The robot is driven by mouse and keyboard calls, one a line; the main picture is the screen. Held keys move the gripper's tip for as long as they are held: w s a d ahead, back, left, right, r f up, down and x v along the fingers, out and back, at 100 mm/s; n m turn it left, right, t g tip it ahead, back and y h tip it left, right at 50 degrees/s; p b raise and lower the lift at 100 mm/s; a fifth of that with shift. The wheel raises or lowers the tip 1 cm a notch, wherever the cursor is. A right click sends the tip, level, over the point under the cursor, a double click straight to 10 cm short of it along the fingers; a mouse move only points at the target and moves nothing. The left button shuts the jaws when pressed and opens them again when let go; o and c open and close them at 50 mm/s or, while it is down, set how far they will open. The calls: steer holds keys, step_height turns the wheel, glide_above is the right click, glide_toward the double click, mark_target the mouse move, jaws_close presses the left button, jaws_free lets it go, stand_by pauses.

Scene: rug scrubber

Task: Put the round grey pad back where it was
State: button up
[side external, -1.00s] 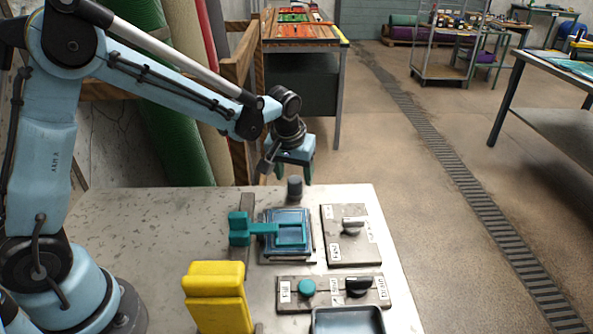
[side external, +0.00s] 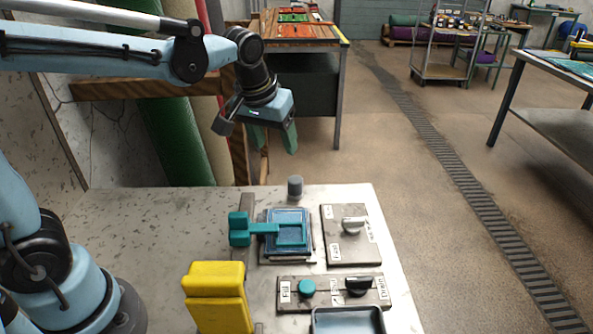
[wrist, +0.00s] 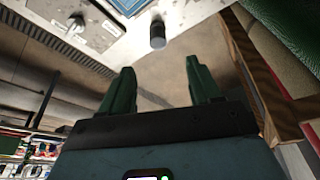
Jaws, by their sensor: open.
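A small upright grey round piece (side external: 295,187) stands at the far edge of the metal table, behind the blue square fixture. It also shows in the wrist view (wrist: 158,35), beyond my fingertips; I cannot tell whether it is the pad itself or a holder with the pad on it. No other loose round grey pad shows. My gripper (side external: 276,150) hangs above and a little left of the grey piece, clear of it. Its two green fingers are apart in the wrist view (wrist: 160,70), with nothing between them.
A teal lever lies across the blue square fixture (side external: 290,216). A plate with a grey knob (side external: 353,224), a panel with teal and black knobs (side external: 331,291), a yellow block (side external: 217,297) and a dark tray (side external: 347,321) share the table. Rolled rugs stand behind.

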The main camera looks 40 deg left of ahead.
steer(key=s+f+m+t, duration=0.2)
steer(key=s+m+t, duration=0.1)
steer(key=s, duration=0.8)
steer(key=shift+a+f+m+h, duration=0.25)
steer(key=shift+a+m+h, duration=0.05)
steer(key=shift+a+h, duration=0.1)
stand_by(0.7)
